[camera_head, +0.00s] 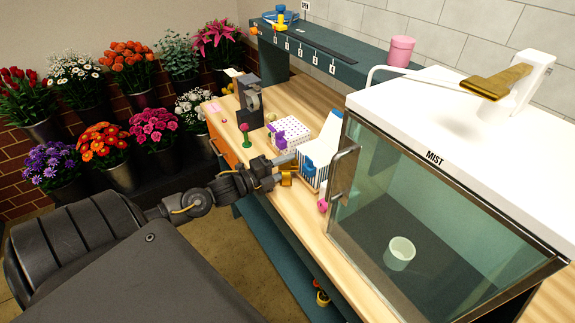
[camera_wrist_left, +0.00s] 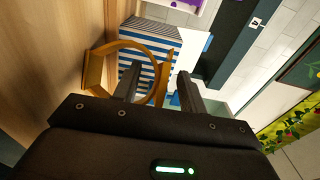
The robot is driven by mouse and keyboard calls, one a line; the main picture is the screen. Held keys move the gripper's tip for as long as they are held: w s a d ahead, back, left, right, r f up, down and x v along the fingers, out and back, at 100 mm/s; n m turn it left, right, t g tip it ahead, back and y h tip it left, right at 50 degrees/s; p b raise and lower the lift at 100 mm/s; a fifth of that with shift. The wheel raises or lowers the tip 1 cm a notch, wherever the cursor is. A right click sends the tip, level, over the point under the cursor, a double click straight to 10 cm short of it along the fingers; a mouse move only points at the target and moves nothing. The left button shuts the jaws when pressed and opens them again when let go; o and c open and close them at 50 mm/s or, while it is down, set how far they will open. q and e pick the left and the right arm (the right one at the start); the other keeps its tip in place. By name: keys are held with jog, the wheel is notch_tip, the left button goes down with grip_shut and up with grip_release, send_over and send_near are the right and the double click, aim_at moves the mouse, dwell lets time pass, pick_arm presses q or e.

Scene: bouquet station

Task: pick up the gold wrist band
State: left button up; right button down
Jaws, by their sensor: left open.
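The gold wrist band (camera_head: 288,178) is on the wooden counter's near side, right at my left gripper in the head view. In the left wrist view the band (camera_wrist_left: 96,68) is an upright open ring. My left gripper (camera_head: 284,168) is open. In the wrist view its two fingers (camera_wrist_left: 158,84) point at the band; one side of the ring shows between them, and the left finger overlaps the ring's opening. I cannot tell whether a finger touches the band. My right gripper is not in view.
A blue-and-white striped box (camera_head: 316,165) stands just behind the band. A white dotted box (camera_head: 290,132) is farther along the counter (camera_head: 222,117). The glass-fronted MIST cabinet (camera_head: 440,160) with a handle closes off the right. A pink object (camera_head: 322,205) sits at the counter's near edge.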

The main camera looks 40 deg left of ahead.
pick_arm(q)
jog(key=shift+w+d, duration=0.15)
jog(key=shift+w, duration=0.3)
grip_shut()
